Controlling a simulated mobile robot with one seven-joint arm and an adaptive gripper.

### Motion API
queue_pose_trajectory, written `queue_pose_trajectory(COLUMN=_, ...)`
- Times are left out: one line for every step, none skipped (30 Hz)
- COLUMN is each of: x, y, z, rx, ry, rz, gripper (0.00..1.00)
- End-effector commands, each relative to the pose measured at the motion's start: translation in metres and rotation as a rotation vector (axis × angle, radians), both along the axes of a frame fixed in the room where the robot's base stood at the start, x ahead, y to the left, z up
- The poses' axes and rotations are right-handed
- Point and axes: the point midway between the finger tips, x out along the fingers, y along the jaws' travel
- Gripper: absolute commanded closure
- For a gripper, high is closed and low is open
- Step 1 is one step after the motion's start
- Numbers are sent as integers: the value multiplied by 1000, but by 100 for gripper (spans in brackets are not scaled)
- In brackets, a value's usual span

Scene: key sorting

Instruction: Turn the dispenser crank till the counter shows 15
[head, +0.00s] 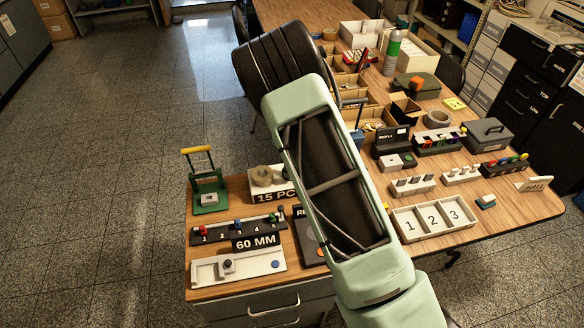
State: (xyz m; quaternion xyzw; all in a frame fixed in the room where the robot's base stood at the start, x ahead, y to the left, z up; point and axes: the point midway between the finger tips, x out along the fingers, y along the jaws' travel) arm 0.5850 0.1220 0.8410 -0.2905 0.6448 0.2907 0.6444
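A black sign reading "15 PC" (275,196) stands on the left part of the wooden worktop. Just behind it is a beige device with a round part (264,176), partly hidden by the sign and my arm. I cannot tell whether this is the dispenser. No crank or counter reading can be made out. My pale green arm crosses the middle of the picture and hides the worktop beside the sign. My gripper is not visible.
A green press with a yellow handle (206,182) stands at the left corner. In front are a numbered rail with colored knobs (216,233), a "60 MM" sign (256,242) and a white slide fixture (250,268). A numbered tray (432,235) lies right. Floor at left is clear.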

Motion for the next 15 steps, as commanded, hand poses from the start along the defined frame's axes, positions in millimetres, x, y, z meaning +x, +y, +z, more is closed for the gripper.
queue_pose_trajectory(x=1, y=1, z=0, rx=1, ry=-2, rz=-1, gripper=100)
queue_pose_trajectory(x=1, y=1, z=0, rx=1, ry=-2, rz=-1, gripper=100)
queue_pose_trajectory(x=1, y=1, z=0, rx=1, ry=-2, rz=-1, gripper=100)
queue_pose_trajectory(x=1, y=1, z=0, rx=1, ry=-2, rz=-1, gripper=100)
queue_pose_trajectory(x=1, y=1, z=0, rx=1, ry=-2, rz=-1, gripper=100)
queue_pose_trajectory(x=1, y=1, z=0, rx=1, ry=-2, rz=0, gripper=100)
queue_pose_trajectory(x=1, y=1, z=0, rx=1, ry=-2, rz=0, gripper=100)
queue_pose_trajectory(x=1, y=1, z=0, rx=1, ry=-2, rz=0, gripper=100)
queue_pose_trajectory(x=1, y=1, z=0, rx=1, ry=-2, rz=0, gripper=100)
queue_pose_trajectory(x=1, y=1, z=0, rx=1, ry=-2, rz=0, gripper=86)
queue_pose_trajectory(x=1, y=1, z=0, rx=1, ry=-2, rz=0, gripper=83)
queue_pose_trajectory(x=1, y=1, z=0, rx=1, ry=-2, rz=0, gripper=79)
queue_pose_trajectory(x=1, y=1, z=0, rx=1, ry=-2, rz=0, gripper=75)
queue_pose_trajectory(x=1, y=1, z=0, rx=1, ry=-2, rz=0, gripper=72)
queue_pose_trajectory(x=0, y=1, z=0, rx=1, ry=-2, rz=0, gripper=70)
